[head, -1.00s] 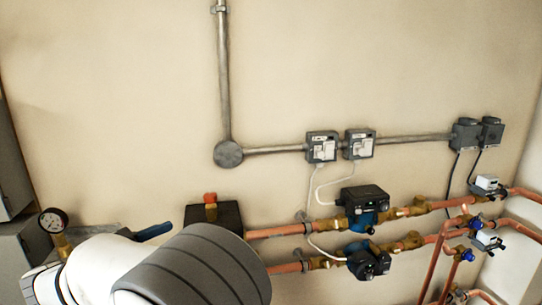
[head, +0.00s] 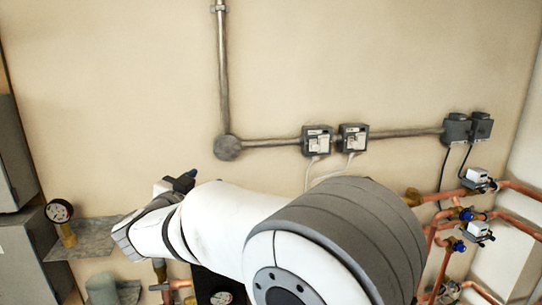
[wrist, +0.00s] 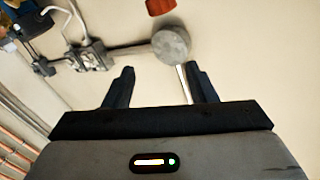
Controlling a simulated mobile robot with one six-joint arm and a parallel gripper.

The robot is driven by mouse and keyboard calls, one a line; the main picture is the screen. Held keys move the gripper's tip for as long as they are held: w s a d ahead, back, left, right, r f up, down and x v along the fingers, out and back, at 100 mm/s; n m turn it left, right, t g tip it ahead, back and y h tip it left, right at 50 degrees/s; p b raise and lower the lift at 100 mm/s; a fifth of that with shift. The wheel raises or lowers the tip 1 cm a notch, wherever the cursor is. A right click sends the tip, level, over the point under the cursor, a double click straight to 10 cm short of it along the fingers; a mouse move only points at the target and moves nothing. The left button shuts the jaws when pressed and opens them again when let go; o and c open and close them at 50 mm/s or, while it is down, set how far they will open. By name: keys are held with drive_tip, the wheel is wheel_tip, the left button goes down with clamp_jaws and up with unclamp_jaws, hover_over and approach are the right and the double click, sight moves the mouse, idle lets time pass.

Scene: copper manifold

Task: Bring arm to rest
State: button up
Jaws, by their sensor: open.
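My gripper (wrist: 160,86) is open in the wrist view, with two dark fingers spread apart and nothing between them. Behind the fingers are the bare wall and a round grey junction box (wrist: 171,44). In the head view my white and grey arm crosses the lower middle, in front of the pipework. The gripper's fingers cannot be made out there.
The arm hides the pumps in the head view. Copper pipes with valves (head: 465,214) stand at the right. A pressure gauge (head: 59,211) and grey cabinets (head: 22,245) are at the left. Switch boxes (head: 317,140) and conduit (head: 400,134) run along the wall.

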drive_tip(key=w+d+r+n+y, duration=0.2)
drive_tip(key=d+n+y, duration=0.2)
drive_tip(key=d+y, duration=0.25)
drive_tip(key=s+d+f+n+g+b, duration=0.1)
drive_tip(key=s+d+f+g, duration=0.6)
drive_tip(key=s+d+f, duration=0.3)
drive_tip(key=s+d+f+n+g+h+b, duration=0.1)
drive_tip(key=s+d+f+g, duration=0.5)
drive_tip(key=s+d+f, duration=0.4)
drive_tip(key=s+d, duration=0.4)
drive_tip(key=s, duration=0.5)
drive_tip(key=shift+d+f+g, duration=0.25)
drive_tip(key=shift+d+g, duration=0.05)
drive_tip(key=shift+g, duration=0.1)
drive_tip(key=shift+s, duration=0.1)
